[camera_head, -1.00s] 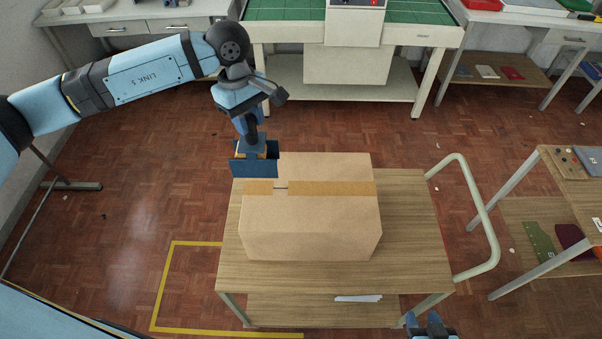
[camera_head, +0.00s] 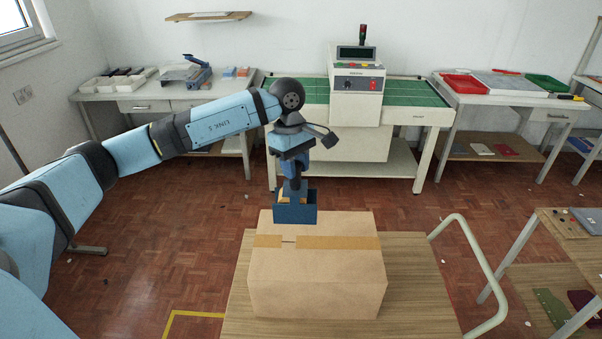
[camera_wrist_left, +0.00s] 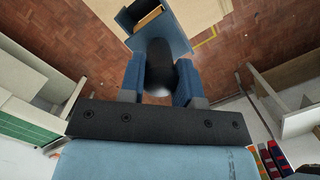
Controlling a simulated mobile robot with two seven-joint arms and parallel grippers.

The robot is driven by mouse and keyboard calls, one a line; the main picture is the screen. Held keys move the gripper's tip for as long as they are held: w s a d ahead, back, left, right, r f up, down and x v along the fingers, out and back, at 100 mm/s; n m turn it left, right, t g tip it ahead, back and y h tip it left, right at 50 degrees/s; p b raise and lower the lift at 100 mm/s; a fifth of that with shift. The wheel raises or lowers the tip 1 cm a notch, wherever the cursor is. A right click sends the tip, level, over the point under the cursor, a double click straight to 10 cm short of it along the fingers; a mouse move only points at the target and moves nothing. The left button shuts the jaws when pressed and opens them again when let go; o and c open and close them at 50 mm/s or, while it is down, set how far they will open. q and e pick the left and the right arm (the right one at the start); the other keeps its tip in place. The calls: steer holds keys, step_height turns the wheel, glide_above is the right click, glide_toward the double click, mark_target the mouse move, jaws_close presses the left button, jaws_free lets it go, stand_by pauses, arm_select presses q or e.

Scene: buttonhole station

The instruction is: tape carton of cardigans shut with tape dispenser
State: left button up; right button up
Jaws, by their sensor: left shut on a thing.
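The closed brown carton (camera_head: 320,282) stands on a wooden-topped trolley. A tan tape strip (camera_head: 345,243) runs across its top from left to right, with a small dark mark near its left part. My left gripper (camera_head: 294,185) is shut on the blue tape dispenser (camera_head: 308,214) at the carton's back edge, left of centre. I cannot tell whether the dispenser touches the carton. In the left wrist view, the fingers (camera_wrist_left: 158,85) close around a dark handle (camera_wrist_left: 160,68), with the dispenser's blue body (camera_wrist_left: 160,38) beyond. My right gripper is out of view.
The trolley top (camera_head: 415,285) has bare room right of the carton, and its pale rail (camera_head: 480,262) curves out at the right. A green-topped machine (camera_head: 395,92) stands behind. Side tables carry trays (camera_head: 465,85) and tools. Yellow tape (camera_head: 195,314) marks the floor at left.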

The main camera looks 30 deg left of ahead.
mark_target(295, 188)
arm_select(q)
steer(key=shift+w+f, duration=0.1)
steer(key=shift+f, duration=0.3)
steer(key=shift+f+b, duration=1.25)
steer(key=shift+f, duration=1.85)
